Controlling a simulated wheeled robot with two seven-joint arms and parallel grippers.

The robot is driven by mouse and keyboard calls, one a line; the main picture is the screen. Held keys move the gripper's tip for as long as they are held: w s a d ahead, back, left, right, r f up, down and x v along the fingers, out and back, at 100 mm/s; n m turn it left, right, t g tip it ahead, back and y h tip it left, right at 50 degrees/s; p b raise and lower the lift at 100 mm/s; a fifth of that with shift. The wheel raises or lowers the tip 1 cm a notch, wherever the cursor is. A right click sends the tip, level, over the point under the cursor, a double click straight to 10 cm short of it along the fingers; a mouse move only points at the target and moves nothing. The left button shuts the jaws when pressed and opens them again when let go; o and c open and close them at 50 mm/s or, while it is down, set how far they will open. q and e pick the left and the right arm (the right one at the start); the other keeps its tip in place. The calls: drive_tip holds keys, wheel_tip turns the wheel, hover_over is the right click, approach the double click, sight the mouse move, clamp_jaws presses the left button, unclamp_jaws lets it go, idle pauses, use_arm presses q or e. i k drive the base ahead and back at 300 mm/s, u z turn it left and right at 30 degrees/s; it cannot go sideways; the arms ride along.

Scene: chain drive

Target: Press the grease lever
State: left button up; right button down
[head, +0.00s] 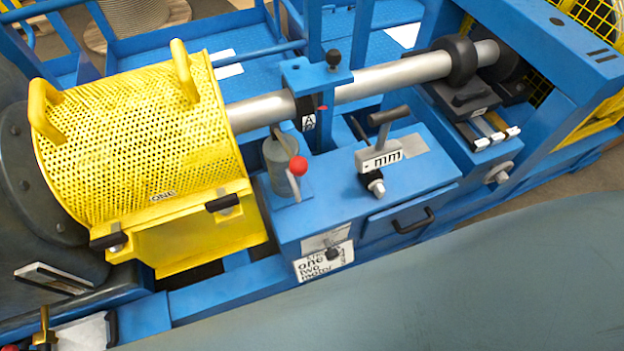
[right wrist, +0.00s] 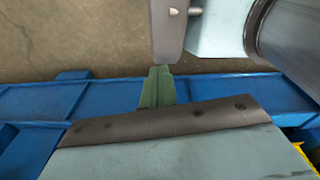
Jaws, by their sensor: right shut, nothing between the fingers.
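A grey grease pot (head: 281,160) stands on the blue machine bed, at the left end of its top. A thin lever with a red ball knob (head: 298,166) is at its right side, and the knob is free of any gripper. In the right wrist view, my right gripper (right wrist: 157,88) shows as two greenish fingertips lying together, with nothing between them. It is not seen in the head view. The grease lever cannot be made out in the right wrist view. My left gripper is in neither view.
A yellow perforated guard (head: 140,140) with handles stands left of the pot. A steel shaft (head: 390,76) runs behind it, under a blue bracket with a black knob (head: 333,58). A T-handle block marked "mm" (head: 380,156) and a drawer handle (head: 411,222) are to the right.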

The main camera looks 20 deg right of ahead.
sight(298, 165)
drive_tip(key=k, duration=0.3)
drive_tip(key=z, duration=2.05)
drive_tip(key=k, duration=1)
drive_tip(key=u, duration=1.4)
drive_tip(key=i, duration=0.5)
drive_tip(key=u, duration=0.05)
